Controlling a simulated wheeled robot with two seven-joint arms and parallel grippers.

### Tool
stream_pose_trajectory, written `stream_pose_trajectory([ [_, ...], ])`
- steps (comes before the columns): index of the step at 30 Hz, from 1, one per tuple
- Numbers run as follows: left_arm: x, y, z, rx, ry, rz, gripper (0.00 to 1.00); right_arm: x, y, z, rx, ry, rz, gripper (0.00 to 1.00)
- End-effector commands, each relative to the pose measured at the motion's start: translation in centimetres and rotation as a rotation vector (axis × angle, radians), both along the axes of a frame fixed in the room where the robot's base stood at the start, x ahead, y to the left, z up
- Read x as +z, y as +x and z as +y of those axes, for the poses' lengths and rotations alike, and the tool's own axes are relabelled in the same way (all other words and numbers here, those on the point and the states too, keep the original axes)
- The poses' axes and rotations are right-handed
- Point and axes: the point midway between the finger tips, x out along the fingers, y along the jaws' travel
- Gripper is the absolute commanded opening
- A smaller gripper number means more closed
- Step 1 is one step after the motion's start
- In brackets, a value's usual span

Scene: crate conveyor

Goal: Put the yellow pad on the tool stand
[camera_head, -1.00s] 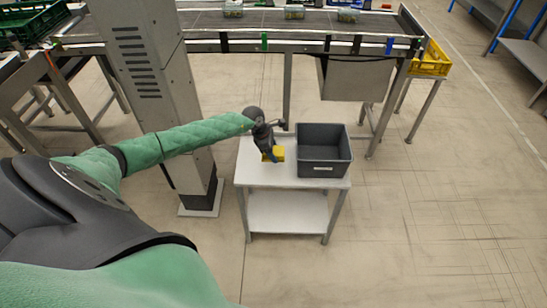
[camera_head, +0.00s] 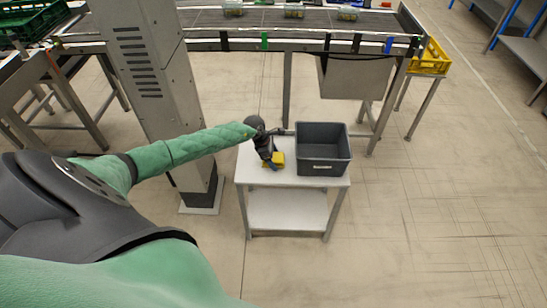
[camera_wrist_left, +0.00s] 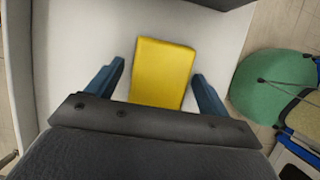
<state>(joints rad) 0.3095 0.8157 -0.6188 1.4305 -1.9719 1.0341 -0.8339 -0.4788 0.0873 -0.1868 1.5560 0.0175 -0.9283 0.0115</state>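The yellow pad (camera_head: 279,158) lies flat on the white top of the tool stand (camera_head: 248,176), left of the grey bin. My left gripper (camera_head: 271,163) is at the pad, low over the stand top. In the left wrist view the yellow pad (camera_wrist_left: 162,72) lies between the two blue fingers of my left gripper (camera_wrist_left: 158,78). The fingers are spread, with a gap on each side of the pad. The pad's near end is hidden behind the gripper body. My right gripper is in no view.
A grey open bin (camera_head: 323,169) fills the right part of the stand top. A conveyor (camera_head: 390,45) with several small containers runs behind. A grey column (camera_head: 150,90) stands left of the stand. Open floor lies to the right.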

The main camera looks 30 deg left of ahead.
Motion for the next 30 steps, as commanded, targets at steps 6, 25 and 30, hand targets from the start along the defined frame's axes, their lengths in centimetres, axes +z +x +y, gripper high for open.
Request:
stream_pose_trajectory([
  [6,0.0,0.0,0.0,0.0,0.0,0.0,0.83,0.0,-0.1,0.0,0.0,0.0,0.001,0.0],
  [25,6.2,-1.4,2.4,-0.001,0.003,-0.001,0.83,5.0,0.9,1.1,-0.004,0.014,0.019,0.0],
  [30,8.6,-1.9,3.2,-0.001,0.002,-0.002,0.83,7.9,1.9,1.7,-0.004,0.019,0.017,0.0],
])
